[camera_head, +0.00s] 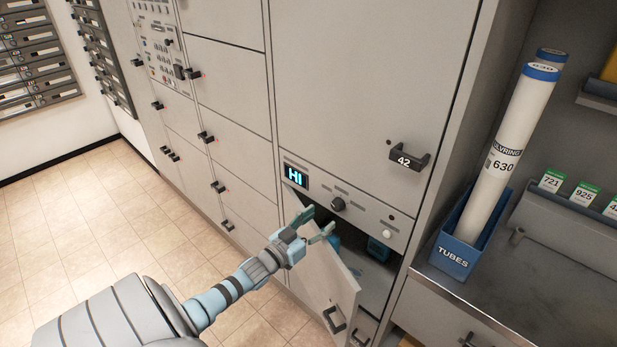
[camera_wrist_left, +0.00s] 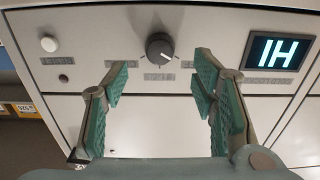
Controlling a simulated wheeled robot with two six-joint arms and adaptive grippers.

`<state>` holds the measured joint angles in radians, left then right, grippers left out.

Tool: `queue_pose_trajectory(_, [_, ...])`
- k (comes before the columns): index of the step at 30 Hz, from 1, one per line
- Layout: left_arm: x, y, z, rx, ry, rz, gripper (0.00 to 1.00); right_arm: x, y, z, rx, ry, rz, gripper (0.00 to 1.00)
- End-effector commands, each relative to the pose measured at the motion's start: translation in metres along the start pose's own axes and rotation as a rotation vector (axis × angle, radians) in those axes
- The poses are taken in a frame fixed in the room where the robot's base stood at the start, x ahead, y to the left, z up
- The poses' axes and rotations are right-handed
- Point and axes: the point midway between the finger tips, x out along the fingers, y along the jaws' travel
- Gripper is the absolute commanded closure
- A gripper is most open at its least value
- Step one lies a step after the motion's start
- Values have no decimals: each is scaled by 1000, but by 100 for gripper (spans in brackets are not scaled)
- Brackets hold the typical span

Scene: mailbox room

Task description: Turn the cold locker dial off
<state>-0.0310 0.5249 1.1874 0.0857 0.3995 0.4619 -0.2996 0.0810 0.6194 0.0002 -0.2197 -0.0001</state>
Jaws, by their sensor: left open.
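The dial (camera_head: 338,204) is a small dark round knob on the grey panel of the cold locker, right of a lit display (camera_head: 295,177) reading "HI". In the left wrist view the dial (camera_wrist_left: 160,47) has a pale pointer mark, and the display (camera_wrist_left: 279,53) appears upside down. My left gripper (camera_head: 320,222) is open and empty, just below and in front of the dial. In the left wrist view its fingers (camera_wrist_left: 158,85) stand on either side below the dial, apart from it. My right gripper is not in view.
Below the panel a locker door (camera_head: 328,285) hangs open beside my left forearm, with blue items (camera_head: 378,249) inside. A white button (camera_head: 387,234) sits right of the dial. A blue tubes box (camera_head: 452,252) stands on the metal counter at right. Open tiled floor lies left.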

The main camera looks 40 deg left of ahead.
Motion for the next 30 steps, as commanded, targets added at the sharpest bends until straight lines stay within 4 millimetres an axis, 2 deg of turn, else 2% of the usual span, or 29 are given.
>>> queue_pose_trajectory(3, [-32,1,1,0,-3,3,47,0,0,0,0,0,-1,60])
queue_pose_trajectory(8, [-54,0,0,1,0,1,47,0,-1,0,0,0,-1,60])
queue_pose_trajectory(25, [-57,0,0,2,1,-1,47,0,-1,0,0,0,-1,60])
queue_pose_trajectory(28, [-59,-5,16,50,-65,-12,47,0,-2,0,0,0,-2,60])
queue_pose_trajectory(29, [-62,-9,28,74,-106,-21,47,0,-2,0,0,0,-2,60])
queue_pose_trajectory(30, [-69,-17,48,111,-176,-39,47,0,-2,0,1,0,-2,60])
